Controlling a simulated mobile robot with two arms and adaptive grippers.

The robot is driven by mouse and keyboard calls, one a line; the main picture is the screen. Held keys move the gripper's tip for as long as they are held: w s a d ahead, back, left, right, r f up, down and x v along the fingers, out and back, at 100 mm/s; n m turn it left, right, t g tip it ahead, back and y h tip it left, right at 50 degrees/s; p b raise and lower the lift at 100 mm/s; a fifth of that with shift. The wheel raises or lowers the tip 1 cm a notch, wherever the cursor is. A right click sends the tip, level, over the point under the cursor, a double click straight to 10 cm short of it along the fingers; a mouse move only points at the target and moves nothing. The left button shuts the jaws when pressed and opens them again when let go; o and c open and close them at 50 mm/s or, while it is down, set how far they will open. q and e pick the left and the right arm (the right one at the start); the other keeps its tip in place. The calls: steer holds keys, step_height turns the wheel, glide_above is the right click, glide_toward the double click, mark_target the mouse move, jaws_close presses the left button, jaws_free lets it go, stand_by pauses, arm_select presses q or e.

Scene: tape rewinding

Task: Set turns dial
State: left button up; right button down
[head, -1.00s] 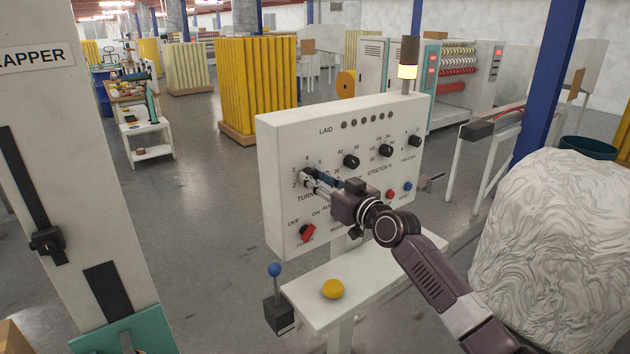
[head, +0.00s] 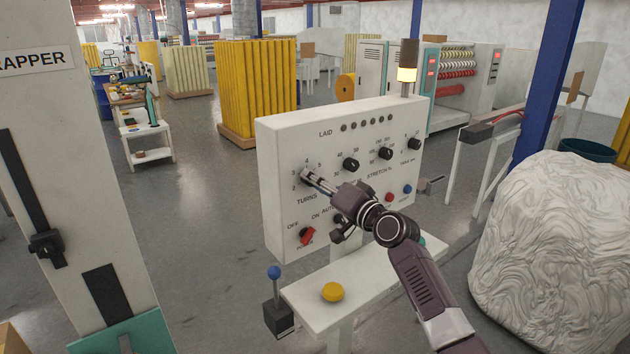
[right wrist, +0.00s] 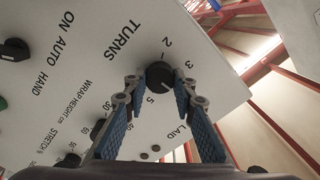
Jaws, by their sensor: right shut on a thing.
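The turns dial (head: 304,174) is a black round knob at the left of the white control panel (head: 277,130), above the word TURNS, with numbers around it. My right gripper (head: 311,178) reaches it from the right and covers part of it. In the right wrist view the dial (right wrist: 160,76) sits between the fingertips of my right gripper (right wrist: 158,84), which is shut on it. The numbers 2, 3 and 5 show there; the 4 is hidden by a finger. I cannot clearly read where the pointer stands. My left gripper is not in view.
Other black knobs (head: 351,164) lie to the right on the panel. A red power switch (head: 307,236) is below the dial. A large white wrapped bundle (head: 560,240) stands at right.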

steer(key=shift+m, duration=0.5)
steer(key=c, duration=1.6)
jaws_free()
steer(key=shift+s+d, duration=0.1)
steer(key=v, duration=1.2)
